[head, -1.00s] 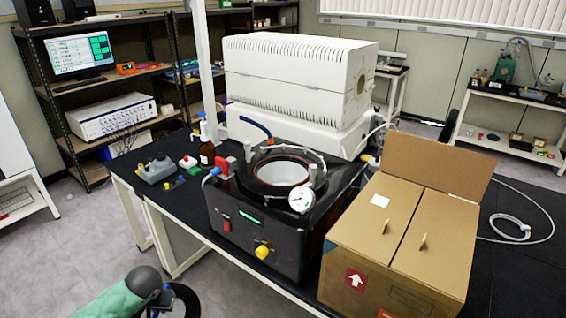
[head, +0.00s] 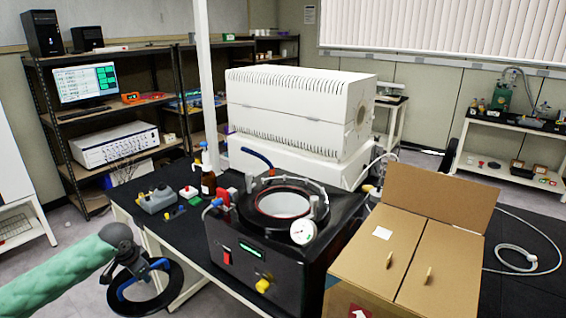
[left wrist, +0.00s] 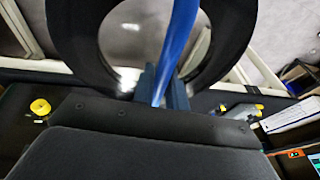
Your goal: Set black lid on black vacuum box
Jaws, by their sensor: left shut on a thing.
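The black lid (head: 165,301) is a black ring with a blue handle (head: 127,287); the floor shows through its middle. My left gripper (head: 142,268) is shut on it and holds it in the air in front of the table's left edge. The left wrist view shows the lid's ring (left wrist: 72,40) and the blue handle (left wrist: 180,38) between my fingers. The black vacuum box (head: 245,272) stands on the table, right of the held lid and apart from it. Its round top opening (head: 284,204) is uncovered. My right gripper is not in view.
A gauge (head: 303,231) and posts stand around the opening. A cardboard box (head: 385,270) with a raised flap is close on the right. A white machine (head: 300,110) stands behind. A brown bottle (head: 208,184) and small grey fittings (head: 157,199) sit on the table's left part.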

